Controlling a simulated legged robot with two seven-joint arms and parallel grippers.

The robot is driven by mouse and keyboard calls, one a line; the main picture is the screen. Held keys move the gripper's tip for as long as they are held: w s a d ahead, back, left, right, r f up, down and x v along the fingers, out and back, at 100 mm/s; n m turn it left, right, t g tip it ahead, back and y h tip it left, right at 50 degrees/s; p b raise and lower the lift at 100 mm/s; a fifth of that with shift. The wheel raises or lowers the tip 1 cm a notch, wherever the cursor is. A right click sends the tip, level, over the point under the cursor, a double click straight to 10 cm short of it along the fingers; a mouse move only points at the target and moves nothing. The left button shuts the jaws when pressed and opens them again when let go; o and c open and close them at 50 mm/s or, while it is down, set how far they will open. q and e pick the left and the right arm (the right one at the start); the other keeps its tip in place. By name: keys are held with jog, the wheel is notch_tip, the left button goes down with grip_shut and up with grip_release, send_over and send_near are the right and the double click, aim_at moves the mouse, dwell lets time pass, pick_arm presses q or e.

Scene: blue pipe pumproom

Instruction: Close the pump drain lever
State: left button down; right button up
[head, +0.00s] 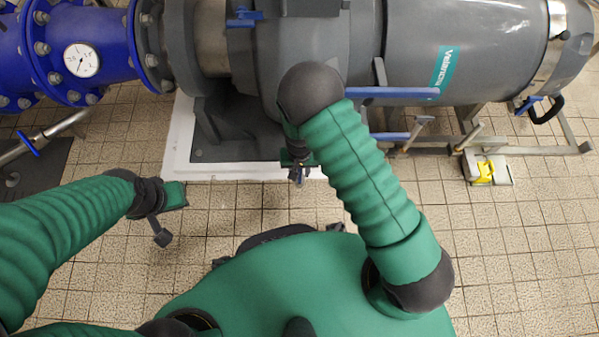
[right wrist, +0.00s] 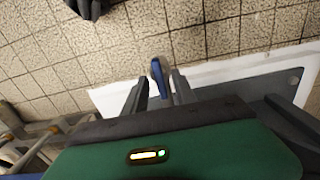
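A small blue lever (right wrist: 158,78) shows in the right wrist view, between the two dark fingers of my right gripper (right wrist: 158,90). The fingers are apart, with a gap visible on the lever's left side; contact on its right side is hard to tell. In the head view my right gripper (head: 298,176) is small and points down at the front edge of the grey pump's white base, and the lever is hard to make out there. My left gripper (head: 161,236) hangs over the tiled floor at the left, away from the pump; its finger opening is unclear.
The grey pump (head: 460,45) fills the back, with a blue flanged pipe (head: 100,55) and gauge (head: 82,60) at left. Blue bars (head: 392,93) and a metal frame (head: 540,150) stand to the right of my right arm. A yellow item (head: 484,172) is on the floor at right.

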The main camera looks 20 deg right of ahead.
jog(key=shift+c, duration=0.4)
grip_shut()
jog(key=shift+r, duration=0.1)
